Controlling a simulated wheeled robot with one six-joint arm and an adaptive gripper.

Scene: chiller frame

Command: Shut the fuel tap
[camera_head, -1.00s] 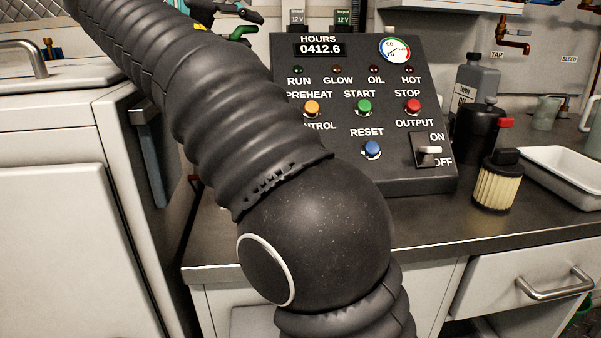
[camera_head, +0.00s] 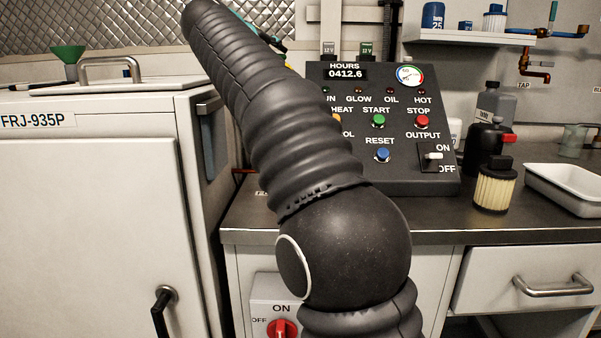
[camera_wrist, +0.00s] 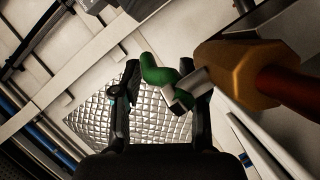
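In the wrist view, a green lever handle (camera_wrist: 158,73) with a bent shape stands between the fingers of my gripper (camera_wrist: 166,85). A pale metal stem joins it to a large brass hex fitting (camera_wrist: 235,72) on a copper pipe (camera_wrist: 290,88) at the right. This looks like the fuel tap. My gripper is open, its fingers apart on either side of the handle. The handle is closer to the right finger; I cannot tell whether they touch. In the head view my arm hides most of the gripper, and I cannot make out this tap clearly.
The black control panel (camera_head: 385,175) stands on the bench (camera_head: 480,232) behind my arm. A filter (camera_head: 495,190), a black container (camera_head: 482,145) and a white tray (camera_head: 570,188) stand to its right. A white cabinet (camera_head: 90,210) is at left. A red switch (camera_head: 282,329) is below the bench.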

